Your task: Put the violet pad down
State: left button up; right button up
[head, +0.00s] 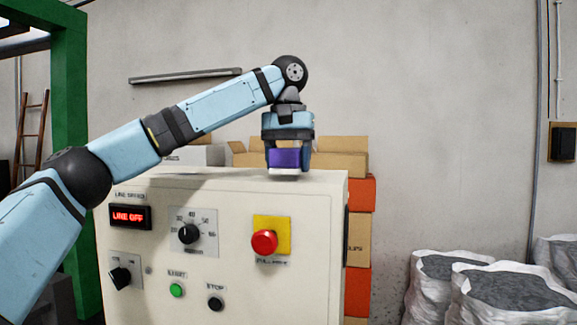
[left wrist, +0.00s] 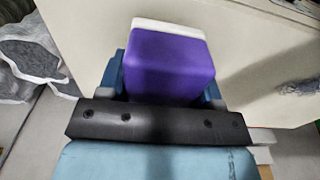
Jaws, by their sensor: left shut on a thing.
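The violet pad (head: 285,159) is a small block with a white base layer. My left gripper (head: 287,160) points down and is shut on it, with a finger on either side. The pad is at the top right part of the cream control cabinet (head: 210,180). I cannot tell whether its white underside touches the cabinet top or hangs just above it. In the left wrist view the violet pad (left wrist: 170,65) sits between the fingers, with its white layer at the far end. My right gripper is not in view.
The cabinet front carries a red button (head: 264,242) on a yellow plate, dials, and a "LINE OFF" display (head: 130,217). Cardboard boxes (head: 340,160) stand behind the cabinet. White sacks (head: 500,290) stand on the right. The cabinet top left of the pad looks clear.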

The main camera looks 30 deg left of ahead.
pick_arm(q)
jog(key=shift+w+a+f, duration=0.1)
jog(key=shift+a+f, duration=0.1)
jog(key=shift+f, duration=0.4)
jog(key=shift+d, duration=0.1)
jog(key=o, duration=0.8)
jog(key=shift+o, duration=1.2)
jog(key=r, duration=1.2)
jog(key=shift+s, duration=0.25)
